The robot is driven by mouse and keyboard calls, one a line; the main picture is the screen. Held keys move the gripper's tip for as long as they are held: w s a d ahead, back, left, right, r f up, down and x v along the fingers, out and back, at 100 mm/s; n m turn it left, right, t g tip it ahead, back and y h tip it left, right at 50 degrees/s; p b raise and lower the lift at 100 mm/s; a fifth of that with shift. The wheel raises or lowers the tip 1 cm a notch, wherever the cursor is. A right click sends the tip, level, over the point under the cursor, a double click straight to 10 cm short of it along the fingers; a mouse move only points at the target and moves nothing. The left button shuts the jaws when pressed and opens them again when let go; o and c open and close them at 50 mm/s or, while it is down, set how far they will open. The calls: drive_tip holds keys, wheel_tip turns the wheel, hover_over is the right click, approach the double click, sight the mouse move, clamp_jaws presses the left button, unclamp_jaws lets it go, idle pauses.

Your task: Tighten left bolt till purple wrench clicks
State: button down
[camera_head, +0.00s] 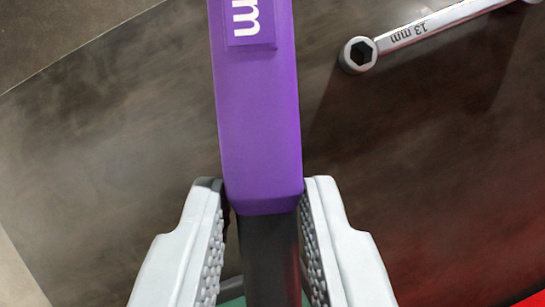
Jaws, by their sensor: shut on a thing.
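The purple wrench (257,130) runs up the middle of the view and leaves it at the top edge. Part of a white label ending in "m" shows on its handle. My gripper (265,200) is shut on the wrench, one grey finger on each side, near where the purple part meets a dark grey section. That dark section runs down between the fingers. The left bolt and any motor are not recognisable in this view.
A silver wrench (430,29) marked "13 mm" lies on the dark brown tabletop (110,120) at the upper right. A red surface (528,300) shows at the lower right corner. A bit of green shows at the bottom behind the fingers. The table's edge crosses the upper left.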

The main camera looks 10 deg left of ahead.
drive_tip(key=shift+s+a+r, duration=0.1)
drive_tip(key=shift+s+a, duration=0.05)
drive_tip(key=shift+a, duration=0.1)
drive_tip(key=shift+n, duration=0.3)
drive_tip(key=shift+d, duration=0.25)
idle(0.4)
drive_tip(key=shift+r, duration=0.25)
drive_tip(key=shift+w+d+f+n+h, duration=0.25)
drive_tip(key=shift+d+n+h, duration=0.05)
drive_tip(key=shift+d+n, duration=0.1)
idle(0.6)
drive_tip(key=shift+r, duration=0.55)
drive_tip(key=shift+d+r, duration=0.15)
drive_tip(key=shift+d, duration=0.1)
idle(0.4)
